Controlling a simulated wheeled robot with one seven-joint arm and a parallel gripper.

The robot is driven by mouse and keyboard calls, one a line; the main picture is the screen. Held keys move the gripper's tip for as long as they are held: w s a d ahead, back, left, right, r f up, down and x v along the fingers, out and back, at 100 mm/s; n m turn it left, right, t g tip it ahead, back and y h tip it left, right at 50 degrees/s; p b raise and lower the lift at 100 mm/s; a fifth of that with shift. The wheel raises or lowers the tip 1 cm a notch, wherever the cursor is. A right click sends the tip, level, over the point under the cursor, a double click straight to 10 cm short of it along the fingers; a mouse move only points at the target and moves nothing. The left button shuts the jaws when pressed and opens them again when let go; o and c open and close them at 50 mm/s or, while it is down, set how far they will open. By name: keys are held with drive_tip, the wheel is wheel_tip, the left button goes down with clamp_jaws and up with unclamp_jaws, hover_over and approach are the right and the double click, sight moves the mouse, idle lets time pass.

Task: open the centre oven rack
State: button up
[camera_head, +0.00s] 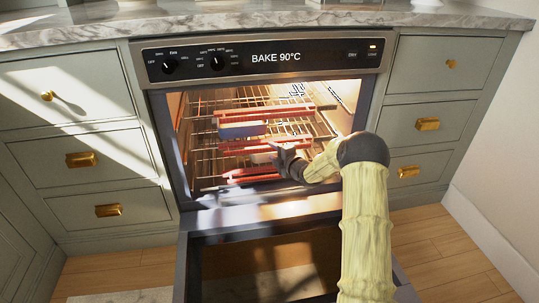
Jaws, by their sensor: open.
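The oven is open and lit inside, with its door (268,214) folded down in front. Three wire racks with red front bars sit inside, one above another. The centre rack's red bar (240,144) lies between the top rack's bar (287,110) and the lowest bar (240,180). My gripper (281,154) is open inside the oven opening, close to the right part of the centre bar. It partly hides the bar there, and I cannot tell whether it touches. The racks look pushed in.
A bluish block (242,130) shows just under the top bar. The control panel (300,58) reads BAKE 90°C. Drawers with brass handles flank the oven, and a marble worktop (200,20) runs above. Wooden floor (440,245) lies clear at right.

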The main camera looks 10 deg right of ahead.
sight(270, 151)
drive_tip(key=x, duration=0.2)
drive_tip(key=shift+w+a+f+b, duration=0.15)
drive_tip(key=shift+a+f+b, duration=0.1)
drive_tip(key=shift+b, duration=0.15)
drive_tip(key=shift+w+a, duration=0.25)
drive_tip(key=shift+w, duration=0.1)
drive_tip(key=shift+d, duration=0.1)
clamp_jaws()
drive_tip(key=shift+s, duration=0.1)
